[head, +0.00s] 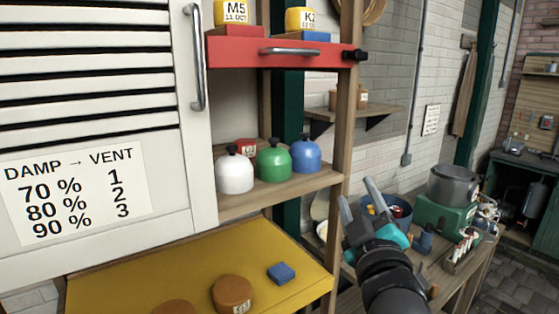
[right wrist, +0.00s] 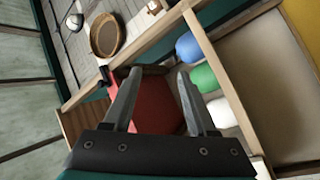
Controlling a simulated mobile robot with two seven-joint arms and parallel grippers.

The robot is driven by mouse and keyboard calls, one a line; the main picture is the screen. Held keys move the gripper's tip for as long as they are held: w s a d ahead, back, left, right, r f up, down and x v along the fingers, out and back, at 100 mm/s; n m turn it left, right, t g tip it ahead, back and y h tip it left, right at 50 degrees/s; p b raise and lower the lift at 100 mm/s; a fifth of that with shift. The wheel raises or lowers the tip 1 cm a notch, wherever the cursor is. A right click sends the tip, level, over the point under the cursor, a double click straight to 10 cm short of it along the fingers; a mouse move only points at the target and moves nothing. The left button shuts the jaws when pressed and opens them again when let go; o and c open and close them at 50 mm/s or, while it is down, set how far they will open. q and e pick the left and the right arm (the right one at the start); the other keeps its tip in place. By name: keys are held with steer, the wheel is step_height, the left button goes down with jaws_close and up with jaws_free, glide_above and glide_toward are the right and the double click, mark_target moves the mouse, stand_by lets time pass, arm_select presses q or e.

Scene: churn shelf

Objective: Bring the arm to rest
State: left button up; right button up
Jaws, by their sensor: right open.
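My right gripper (head: 358,201) is in the head view, to the right of the shelf post and in front of the bench. Its two fingers stand apart with nothing between them. In the right wrist view the fingers (right wrist: 152,98) are also apart and empty, with the red drawer (right wrist: 153,108) behind them at a distance. My left gripper does not show in the head view.
The shelf's wooden post (head: 345,130) stands close left of my right gripper. White (head: 234,174), green (head: 274,164) and blue (head: 306,156) domed objects sit on the shelf. A green machine (head: 446,218) stands on the bench, right. A blue block (head: 281,272) lies on the yellow board (head: 180,268).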

steer(key=s+d+f+m+g, duration=0.2)
steer(key=s+f+g, duration=0.35)
steer(key=f, duration=0.55)
steer(key=s+d+f+m+g, duration=0.1)
steer(key=s+f+m+g, duration=0.4)
steer(key=f, duration=0.7)
steer(key=s+f+g, duration=0.3)
steer(key=s+f, duration=0.2)
steer(key=s, duration=0.4)
steer(key=s+f+g, duration=0.3)
steer(key=s+f, duration=0.3)
steer(key=s, duration=0.3)
step_height(320, 180, down, 30)
steer(key=s+g+b, duration=0.2)
steer(key=b, duration=0.7)
steer(key=s+d+f+b, duration=0.1)
steer(key=s+f+b, duration=0.3)
steer(key=s+f, duration=0.4)
steer(key=s+d+f+b, duration=0.1)
steer(key=s+f+b, duration=0.2)
steer(key=s+f, duration=0.5)
step_height(320, 180, down, 6)
steer(key=shift+d+f+g+b, duration=0.2)
steer(key=shift+d+g+b, duration=0.05)
steer(key=shift+g+b, duration=0.15)
